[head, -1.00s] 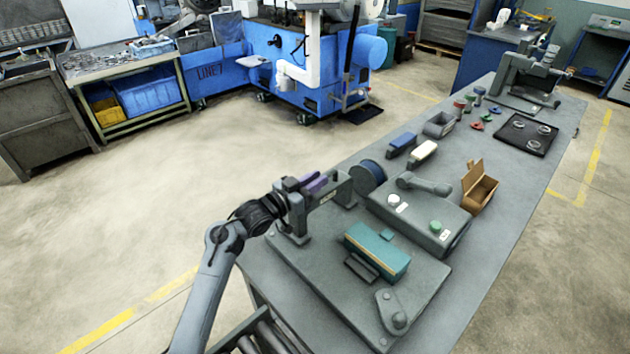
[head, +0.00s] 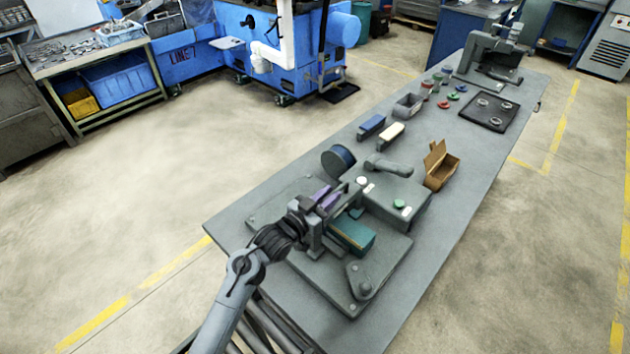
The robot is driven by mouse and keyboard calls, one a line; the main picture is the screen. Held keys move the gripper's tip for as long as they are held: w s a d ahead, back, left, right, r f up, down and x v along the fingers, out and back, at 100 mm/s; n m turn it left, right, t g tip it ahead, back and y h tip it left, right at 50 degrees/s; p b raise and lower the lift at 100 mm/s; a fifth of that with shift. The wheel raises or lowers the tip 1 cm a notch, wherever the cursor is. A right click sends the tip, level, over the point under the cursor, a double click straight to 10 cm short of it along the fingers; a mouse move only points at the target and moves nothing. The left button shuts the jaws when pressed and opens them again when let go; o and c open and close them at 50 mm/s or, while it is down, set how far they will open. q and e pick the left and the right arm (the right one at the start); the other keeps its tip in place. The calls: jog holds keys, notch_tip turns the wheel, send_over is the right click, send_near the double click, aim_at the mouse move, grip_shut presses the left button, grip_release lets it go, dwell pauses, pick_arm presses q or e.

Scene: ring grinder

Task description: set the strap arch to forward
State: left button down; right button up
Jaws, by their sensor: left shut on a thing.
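The strap arch (head: 338,212) is a grey upright frame on the grey grinder base plate (head: 300,266). It stands close beside the teal block with a tan edge (head: 352,236) and hides part of it. My left gripper (head: 322,197), with purple fingers, is at the upper left of the arch and shut on it. The exact contact is too small to see. My right gripper is not in view.
An open brown box (head: 440,168) stands to the right. Farther back are two brushes, small colored parts and a black mat (head: 489,111).

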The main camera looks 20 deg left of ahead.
pick_arm(q)
jog(key=shift+s+d+r, duration=0.1)
jog(key=shift+s+d, duration=0.1)
jog(key=shift+d, duration=0.2)
jog(key=c, duration=1.4)
grip_release()
jog(key=o, duration=0.3)
jog(key=shift+d, duration=0.15)
